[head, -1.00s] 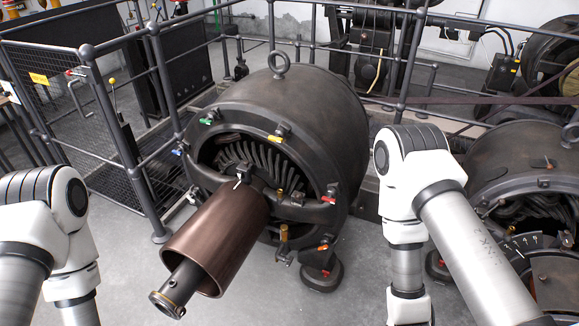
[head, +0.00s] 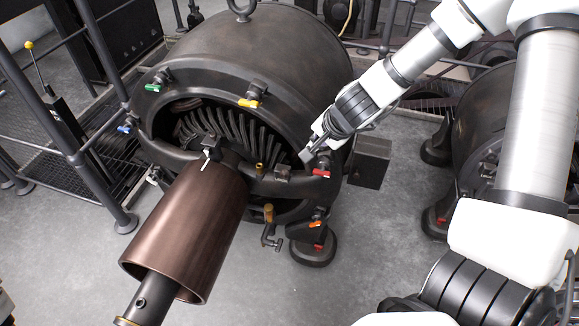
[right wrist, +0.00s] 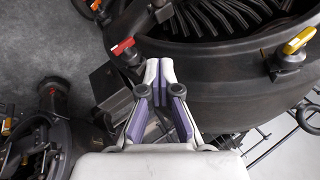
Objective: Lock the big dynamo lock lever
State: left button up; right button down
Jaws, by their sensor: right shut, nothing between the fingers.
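The big dynamo (head: 290,55) is a dark round housing with an open front, coils inside and a brown cylinder (head: 195,225) jutting out. Small coloured levers sit around its rim: green (head: 152,88), yellow (head: 248,103), blue (head: 124,129), red (head: 321,173) and orange (head: 315,224). A white lever (head: 207,158) sits by the cylinder's inner end. I cannot tell which is the lock lever. My right gripper (head: 308,155) is shut and empty, just above and left of the red lever. In the right wrist view its tips (right wrist: 160,66) are beside the red lever (right wrist: 122,46). My left gripper is out of view.
A second dynamo (head: 470,130) stands at the right, partly behind my right arm. Railings (head: 85,120) run along the left and back. A dark box (head: 370,162) sits beside the big dynamo. Grey floor (head: 70,265) is clear at the front left.

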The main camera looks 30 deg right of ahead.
jog(key=b, duration=0.6)
send_near(287, 177)
jog(key=w+d+f, duration=0.3)
jog(key=w+d, duration=0.1)
jog(key=d, duration=0.1)
jog(key=a+f+b, duration=0.1)
jog(key=b, duration=0.1)
jog(key=w+a+f+b, duration=0.1)
jog(key=a, duration=0.1)
jog(key=shift+a+b, duration=0.15)
jog(key=shift+b, duration=0.25)
jog(key=shift+f, duration=0.1)
jog(key=shift+s+a+f+b, duration=0.55)
jog(key=shift+s+a+b, duration=0.2)
jog(key=shift+a, duration=0.15)
jog(key=shift+w+d+r+p, duration=0.5)
jog(key=shift+d+p, duration=0.2)
jog(key=shift+p, duration=0.55)
